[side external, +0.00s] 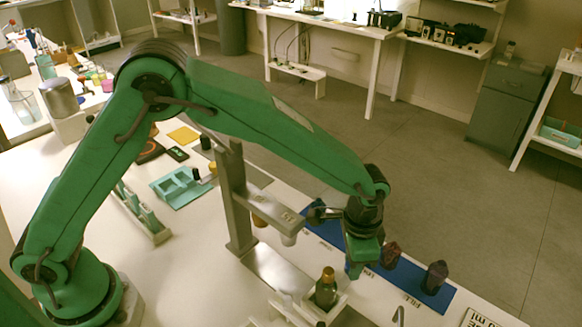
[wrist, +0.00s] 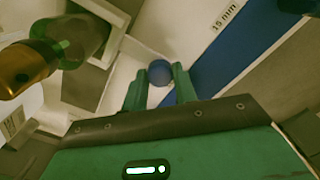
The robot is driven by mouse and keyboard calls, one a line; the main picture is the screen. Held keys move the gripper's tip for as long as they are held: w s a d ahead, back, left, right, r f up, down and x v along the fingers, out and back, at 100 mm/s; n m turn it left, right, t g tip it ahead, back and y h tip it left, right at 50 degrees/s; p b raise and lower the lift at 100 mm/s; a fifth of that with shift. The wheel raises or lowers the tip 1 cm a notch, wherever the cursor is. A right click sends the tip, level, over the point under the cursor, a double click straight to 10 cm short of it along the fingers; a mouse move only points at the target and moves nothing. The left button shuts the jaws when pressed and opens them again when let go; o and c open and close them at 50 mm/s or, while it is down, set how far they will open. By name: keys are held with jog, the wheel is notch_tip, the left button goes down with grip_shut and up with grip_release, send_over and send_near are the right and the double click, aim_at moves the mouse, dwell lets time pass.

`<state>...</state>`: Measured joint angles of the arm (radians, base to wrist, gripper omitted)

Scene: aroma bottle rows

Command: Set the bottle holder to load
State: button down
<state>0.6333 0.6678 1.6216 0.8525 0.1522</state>
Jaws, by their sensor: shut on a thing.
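The bottle holder is a pale block (side external: 338,304) at the front centre of the table. A green bottle with a gold-brown cap (side external: 325,290) stands in it. In the wrist view the bottle (wrist: 75,38) is at upper left, in the pale holder (wrist: 118,35). My gripper (side external: 362,268) is low beside the holder, on its right. In the wrist view my gripper (wrist: 160,84) has its two green fingers closed on a round blue knob (wrist: 160,71). The knob's base and the holder's marked positions cannot be made out.
A grey metal stand (side external: 238,200) with an overhanging arm rises behind the holder. A blue strip (side external: 410,275) with labels bears dark bottles (side external: 435,277) (side external: 390,254) to the right. A teal tray (side external: 180,187) lies further back left.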

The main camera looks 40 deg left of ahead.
jog(key=shift+d, duration=1)
jog(key=c, duration=1.1)
grip_release()
jog(key=shift+r, duration=0.15)
notch_tip(320, 180, up, 8)
jog(key=shift+f, duration=0.2)
